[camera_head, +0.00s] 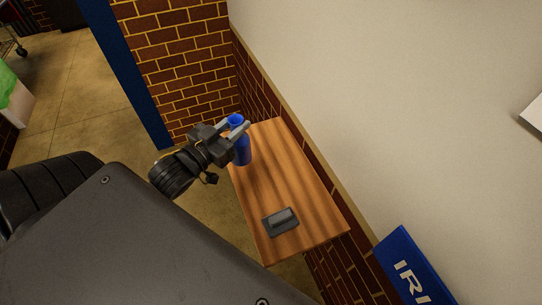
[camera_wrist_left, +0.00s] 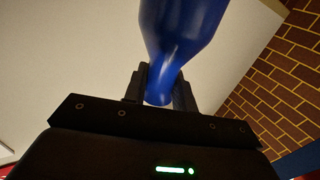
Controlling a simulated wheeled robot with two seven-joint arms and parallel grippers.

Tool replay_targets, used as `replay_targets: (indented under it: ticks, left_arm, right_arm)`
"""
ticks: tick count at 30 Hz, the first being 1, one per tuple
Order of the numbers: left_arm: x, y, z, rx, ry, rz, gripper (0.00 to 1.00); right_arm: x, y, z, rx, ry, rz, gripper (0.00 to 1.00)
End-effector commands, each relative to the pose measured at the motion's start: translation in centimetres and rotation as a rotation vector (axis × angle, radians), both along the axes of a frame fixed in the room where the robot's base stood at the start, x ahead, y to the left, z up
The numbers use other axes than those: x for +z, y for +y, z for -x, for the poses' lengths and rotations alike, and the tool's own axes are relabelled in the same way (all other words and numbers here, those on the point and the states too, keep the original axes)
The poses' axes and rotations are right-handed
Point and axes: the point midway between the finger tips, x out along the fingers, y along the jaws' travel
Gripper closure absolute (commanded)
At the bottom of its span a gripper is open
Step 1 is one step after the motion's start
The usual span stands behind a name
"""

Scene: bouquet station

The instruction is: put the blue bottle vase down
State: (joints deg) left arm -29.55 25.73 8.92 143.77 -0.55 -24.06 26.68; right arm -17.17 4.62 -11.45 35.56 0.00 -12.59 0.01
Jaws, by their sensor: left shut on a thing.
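The blue bottle vase (camera_head: 241,150) is at the far left end of the wooden table (camera_head: 290,185) in the head view. My left gripper (camera_head: 237,125) is shut on its narrow neck. The vase looks upright. I cannot tell whether its base touches the tabletop. In the left wrist view the vase (camera_wrist_left: 182,30) shows its wide body and its neck between the two dark fingers (camera_wrist_left: 160,92). My right gripper is not in view.
A dark grey block (camera_head: 281,222) lies near the table's front end. The tabletop between it and the vase is bare. A brick wall (camera_head: 180,60) and a white wall (camera_head: 390,90) border the table. A blue sign (camera_head: 412,268) stands at the lower right.

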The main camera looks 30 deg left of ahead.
Motion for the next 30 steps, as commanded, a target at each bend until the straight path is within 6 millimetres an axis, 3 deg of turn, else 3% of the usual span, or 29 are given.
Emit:
replay_targets:
  ticks: [7,18,26,30]
  left_arm:
    - [0.3,1.3,1.6,-0.06,-0.003,-0.002,1.0]
    - [0.6,1.7,2.4,-0.102,-0.009,-0.001,1.0]
    - [0.4,1.8,2.6,-0.111,-0.004,-0.002,1.0]
    - [-0.4,2.0,1.8,-0.115,-0.008,-0.006,1.0]
  right_arm:
    - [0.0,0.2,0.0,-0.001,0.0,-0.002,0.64]
    - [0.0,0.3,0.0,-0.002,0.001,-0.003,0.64]
    - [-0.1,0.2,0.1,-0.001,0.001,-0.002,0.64]
    - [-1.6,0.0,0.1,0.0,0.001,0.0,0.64]
